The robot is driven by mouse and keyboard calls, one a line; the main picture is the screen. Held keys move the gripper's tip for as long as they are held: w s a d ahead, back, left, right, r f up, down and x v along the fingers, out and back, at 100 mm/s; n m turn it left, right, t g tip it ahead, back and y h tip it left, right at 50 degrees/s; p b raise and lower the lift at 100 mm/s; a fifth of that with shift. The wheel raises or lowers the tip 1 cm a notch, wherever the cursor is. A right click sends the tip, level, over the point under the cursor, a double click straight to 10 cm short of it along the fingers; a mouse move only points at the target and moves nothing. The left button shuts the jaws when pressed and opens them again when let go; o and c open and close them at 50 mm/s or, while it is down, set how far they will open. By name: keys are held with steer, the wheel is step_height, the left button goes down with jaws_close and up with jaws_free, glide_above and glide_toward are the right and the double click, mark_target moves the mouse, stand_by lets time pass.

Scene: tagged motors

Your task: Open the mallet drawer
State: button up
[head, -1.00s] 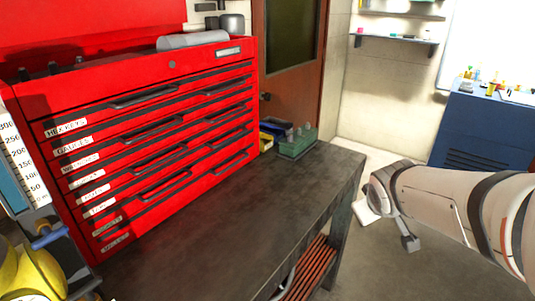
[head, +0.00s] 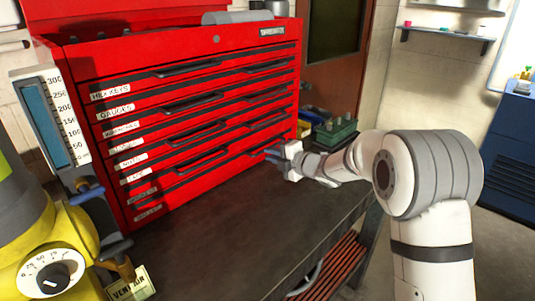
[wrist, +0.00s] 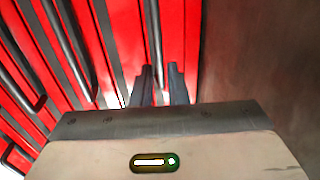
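The red tool chest (head: 207,27) stands on the dark workbench, its labelled drawers closed. The lowest label (head: 148,212), small and blurred, appears to read MALLET; it is at the bottom left of the chest. My gripper (head: 268,154) is in front of the lower right part of the drawer fronts, fingers pointing left towards them. In the wrist view, two dark fingertips (wrist: 160,70) stand slightly apart, with a narrow gap and a dark bar-like handle (wrist: 155,35) in line with it. Whether they touch it cannot be told. Nothing is held.
The dark workbench top (head: 250,225) is clear in front of the chest. A yellow machine with a dial (head: 52,278) is at the left front. A green holder (head: 336,132) and bins sit behind my arm. A blue cabinet (head: 512,130) is at the right.

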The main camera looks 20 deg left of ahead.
mark_target(262, 152)
steer(key=shift+x, duration=2.35)
steer(key=shift+c, duration=0.2)
jaws_close()
